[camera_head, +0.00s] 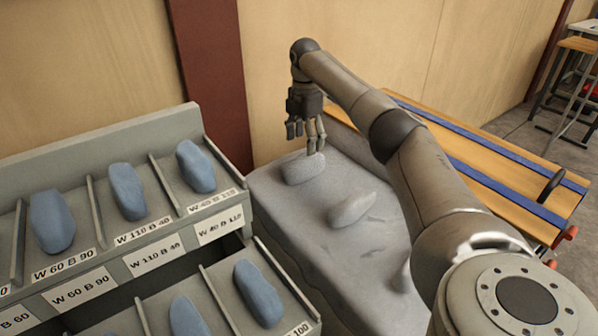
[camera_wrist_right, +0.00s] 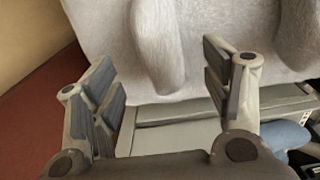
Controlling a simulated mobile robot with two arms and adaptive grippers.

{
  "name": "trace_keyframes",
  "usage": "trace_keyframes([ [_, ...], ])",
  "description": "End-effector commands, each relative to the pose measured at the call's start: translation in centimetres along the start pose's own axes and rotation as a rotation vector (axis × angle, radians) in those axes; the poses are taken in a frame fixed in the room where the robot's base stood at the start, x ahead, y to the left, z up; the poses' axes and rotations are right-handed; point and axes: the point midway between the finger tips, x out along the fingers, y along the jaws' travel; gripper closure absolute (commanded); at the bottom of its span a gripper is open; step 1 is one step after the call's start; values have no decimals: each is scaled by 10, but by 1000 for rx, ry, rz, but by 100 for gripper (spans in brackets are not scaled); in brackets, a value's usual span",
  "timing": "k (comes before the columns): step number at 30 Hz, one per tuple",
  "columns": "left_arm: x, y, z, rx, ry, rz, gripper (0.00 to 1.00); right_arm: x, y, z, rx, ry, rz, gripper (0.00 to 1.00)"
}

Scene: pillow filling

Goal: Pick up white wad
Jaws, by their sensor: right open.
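A white wad (camera_head: 303,168) lies at the far end of a pale grey padded surface (camera_head: 285,205). A second wad (camera_head: 352,208) lies nearer, and a third (camera_head: 402,278) is partly hidden behind my right arm. My right gripper (camera_head: 305,137) is open and empty, fingers pointing down, just above the far wad; I cannot tell if it touches. In the right wrist view, a long white wad (camera_wrist_right: 158,45) lies ahead of the open fingers (camera_wrist_right: 158,82), roughly between them. Another wad (camera_wrist_right: 301,32) shows at the right edge. My left gripper is not in view.
A grey rack (camera_head: 90,155) with labelled compartments holding blue pieces (camera_head: 127,192) stands left of the padded surface. A wooden bench with blue strips (camera_head: 500,185) is at the right. A wall and a dark red post (camera_head: 213,75) stand behind.

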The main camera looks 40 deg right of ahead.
Motion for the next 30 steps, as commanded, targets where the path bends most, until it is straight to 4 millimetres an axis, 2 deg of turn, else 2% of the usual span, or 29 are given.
trace_keyframes([
  [3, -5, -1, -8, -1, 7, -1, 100, 23, -1, -1, -2, 0, -4, 29],
  [11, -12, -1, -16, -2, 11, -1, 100, 46, 0, -2, -4, 1, 1, 29],
  [21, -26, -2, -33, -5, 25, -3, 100, 92, 0, -7, -4, 2, 0, 29],
  [30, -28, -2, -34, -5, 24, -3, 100, 95, 0, -7, -4, 2, 2, 29],
])
